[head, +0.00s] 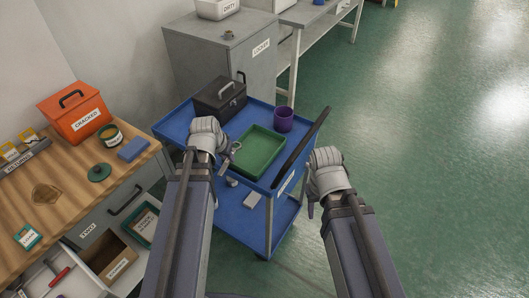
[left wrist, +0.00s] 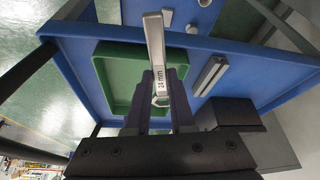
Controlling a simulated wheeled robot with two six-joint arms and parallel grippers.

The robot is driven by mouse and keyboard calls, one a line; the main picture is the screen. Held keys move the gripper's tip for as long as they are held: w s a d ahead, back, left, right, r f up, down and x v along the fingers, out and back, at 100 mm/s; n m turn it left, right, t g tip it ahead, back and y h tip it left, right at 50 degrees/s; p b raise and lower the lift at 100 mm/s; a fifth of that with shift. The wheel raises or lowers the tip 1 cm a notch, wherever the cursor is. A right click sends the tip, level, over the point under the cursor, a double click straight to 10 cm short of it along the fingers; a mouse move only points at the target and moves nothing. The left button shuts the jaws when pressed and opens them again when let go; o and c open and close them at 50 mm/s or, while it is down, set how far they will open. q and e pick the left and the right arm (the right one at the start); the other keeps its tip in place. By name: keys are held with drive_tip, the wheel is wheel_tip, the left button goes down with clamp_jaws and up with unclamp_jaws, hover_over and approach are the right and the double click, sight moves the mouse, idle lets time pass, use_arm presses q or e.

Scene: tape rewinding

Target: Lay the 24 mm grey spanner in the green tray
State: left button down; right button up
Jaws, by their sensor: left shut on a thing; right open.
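The grey spanner (left wrist: 155,45) is in my left gripper (left wrist: 160,92), between its two dark fingers. Its printed label appears to read 24 mm. In the head view a bit of the spanner (head: 237,146) shows beside my left gripper (head: 222,150). The green tray (head: 259,152) sits on the blue trolley's top. The gripper is at the tray's left side. In the left wrist view the tray (left wrist: 105,75) lies behind the spanner; I cannot tell the height of the gap. My right gripper (head: 311,195) is open and empty, right of the trolley.
The blue trolley (head: 174,122) also carries a black toolbox (head: 219,98) and a purple cup (head: 283,119). Another grey tool (left wrist: 209,75) lies on its top. A wooden workbench (head: 75,190) with an orange box (head: 76,112) stands left. The green floor at right is clear.

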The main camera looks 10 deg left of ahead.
use_arm(q)
drive_tip(key=w+d+r+m+h+p, duration=0.1)
drive_tip(key=w+d+r, duration=0.15)
drive_tip(key=w, duration=0.25)
drive_tip(key=w+d+r+m+p, duration=0.1)
drive_tip(key=w+d+m, duration=0.15)
drive_tip(key=w, duration=0.25)
drive_tip(key=b, duration=0.6)
hover_over(253, 155)
drive_tip(key=shift+n, duration=0.35)
wheel_tip(253, 155, down, 7)
drive_tip(key=shift+d+r, duration=0.1)
drive_tip(key=shift+r, duration=0.05)
